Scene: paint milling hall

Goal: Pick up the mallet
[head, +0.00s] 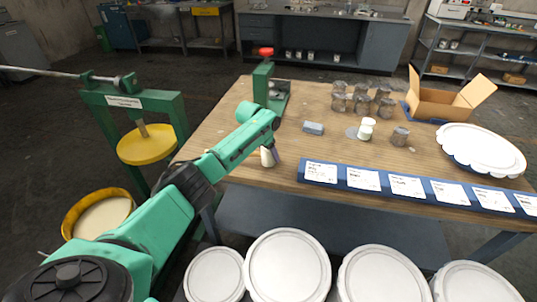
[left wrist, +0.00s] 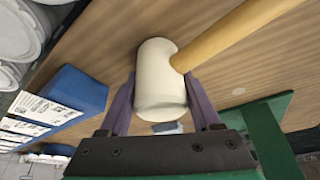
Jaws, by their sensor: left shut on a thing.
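The mallet has a pale cream head and a wooden handle. In the left wrist view the mallet (left wrist: 157,72) has its head between the two purple fingers of my left gripper (left wrist: 162,98), and its handle runs to the upper right. In the head view only a small pale part of the mallet (head: 267,157) shows near the left edge of the wooden table (head: 320,105), beside my left gripper (head: 273,153). The gripper is shut on the mallet head. Whether the mallet touches the table is hard to tell. My right gripper is not in view.
A blue rail with white cards (head: 335,177) lies along the table front. A green press (head: 268,90) stands behind my arm. White-lidded drums (head: 288,267) stand in front.

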